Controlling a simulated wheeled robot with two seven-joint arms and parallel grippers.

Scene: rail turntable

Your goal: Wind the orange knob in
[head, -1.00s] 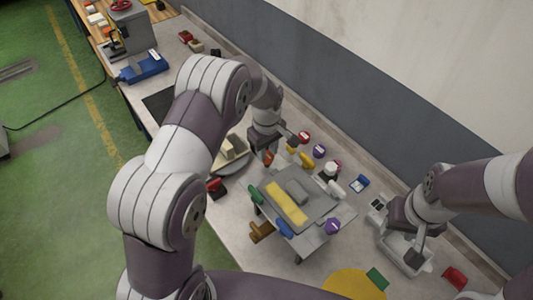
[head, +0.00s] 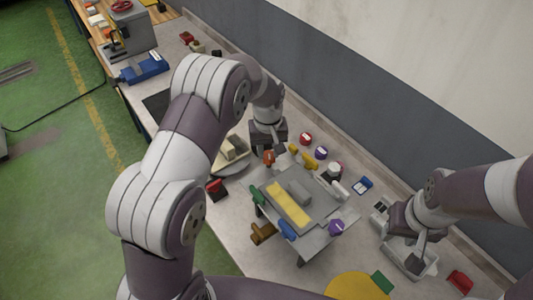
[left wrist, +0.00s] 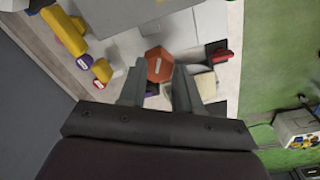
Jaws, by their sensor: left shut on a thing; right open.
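The orange knob (head: 269,158) is at the far edge of a grey machine plate (head: 318,190) in the head view. In the left wrist view the orange knob (left wrist: 159,65) shows as a six-sided face with a pale mark, between the two fingers. My left gripper (left wrist: 158,72) is shut on it; in the head view the left gripper (head: 268,148) hides part of the knob's surroundings. My right gripper (head: 416,250) is open over a pale tray at the right, away from the knob.
The plate carries a yellow bar (head: 288,204) and a grey block (head: 299,191). Yellow, purple (head: 336,227), green (head: 257,194), blue (head: 287,229) and brown (head: 262,233) handles surround it. The pale tray (head: 430,268) lies under my right gripper.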

